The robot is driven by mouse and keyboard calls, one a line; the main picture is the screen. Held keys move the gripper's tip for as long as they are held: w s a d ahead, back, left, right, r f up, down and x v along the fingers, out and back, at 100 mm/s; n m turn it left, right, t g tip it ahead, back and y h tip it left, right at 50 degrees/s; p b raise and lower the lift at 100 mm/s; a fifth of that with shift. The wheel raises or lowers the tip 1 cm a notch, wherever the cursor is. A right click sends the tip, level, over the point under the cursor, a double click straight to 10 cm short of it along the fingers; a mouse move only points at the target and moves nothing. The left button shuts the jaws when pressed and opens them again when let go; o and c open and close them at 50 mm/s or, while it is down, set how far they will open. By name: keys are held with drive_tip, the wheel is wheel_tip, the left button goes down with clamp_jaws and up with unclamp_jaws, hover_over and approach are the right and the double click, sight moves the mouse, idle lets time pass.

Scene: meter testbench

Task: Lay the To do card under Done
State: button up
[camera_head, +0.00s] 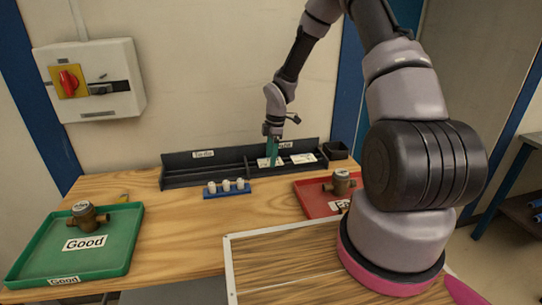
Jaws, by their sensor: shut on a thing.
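The dark rack (205,180) stands at the back of the wooden bench, with a "To do" label (203,154) on its left part and a "Done" label (285,145) on its right part. My gripper (272,150) points down over the right part, just left of the Done label. It is shut on the To do card (264,162), a pale card low in the rack; a narrow teal piece stands above it. Whether the card touches the rack floor is too small to tell. Another white card (303,158) lies to the right. The To do part looks empty.
A blue block with white knobs (226,187) stands in front of the rack. A green Good tray (115,250) with a brass meter (86,214) is at left; a red tray (312,198) with another meter (341,183) is at right. A dark bin (336,150) adjoins the rack.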

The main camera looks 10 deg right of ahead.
drive_tip(key=shift+f, duration=0.1)
drive_tip(key=o, duration=1)
